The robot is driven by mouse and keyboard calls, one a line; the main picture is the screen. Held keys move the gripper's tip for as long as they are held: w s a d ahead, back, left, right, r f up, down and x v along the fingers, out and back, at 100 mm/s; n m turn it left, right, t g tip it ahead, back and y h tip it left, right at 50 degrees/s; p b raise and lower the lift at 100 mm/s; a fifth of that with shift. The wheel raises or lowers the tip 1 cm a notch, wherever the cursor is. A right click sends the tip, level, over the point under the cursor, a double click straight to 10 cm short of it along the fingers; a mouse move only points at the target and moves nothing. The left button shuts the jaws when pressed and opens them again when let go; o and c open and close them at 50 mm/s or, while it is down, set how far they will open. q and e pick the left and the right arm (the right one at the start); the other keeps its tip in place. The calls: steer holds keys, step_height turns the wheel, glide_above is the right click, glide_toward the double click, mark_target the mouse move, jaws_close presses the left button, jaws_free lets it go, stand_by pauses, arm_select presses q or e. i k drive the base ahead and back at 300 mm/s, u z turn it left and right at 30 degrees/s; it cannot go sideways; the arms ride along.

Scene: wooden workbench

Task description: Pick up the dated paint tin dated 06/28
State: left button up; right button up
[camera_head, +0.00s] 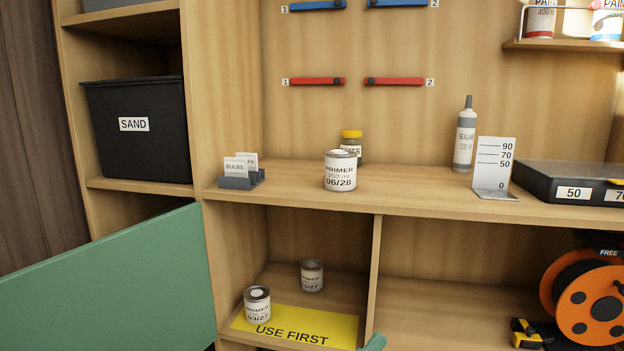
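The paint tin dated 06/28 (340,172) stands upright on the workbench top (420,193), close to its front edge. It is white with a grey lid and is labelled PRIMER. A jar with a yellow lid (351,141) stands right behind it and is partly hidden by it. Two similar primer tins stand in the open compartment below. The front one (257,305) reads 03/27; the date on the rear one (312,276) is too small to read surely. Neither of my grippers is in view.
A yellow USE FIRST mat (335,332) lies in the lower compartment. An open green door (110,290) stands at left. A card holder (240,180) is left of the 06/28 tin; a sealant bottle (465,140), height gauge (495,165) and black case (565,180) are right.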

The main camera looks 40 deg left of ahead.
mark_target(341, 165)
steer(key=k, duration=0.05)
steer(key=u, duration=1.25)
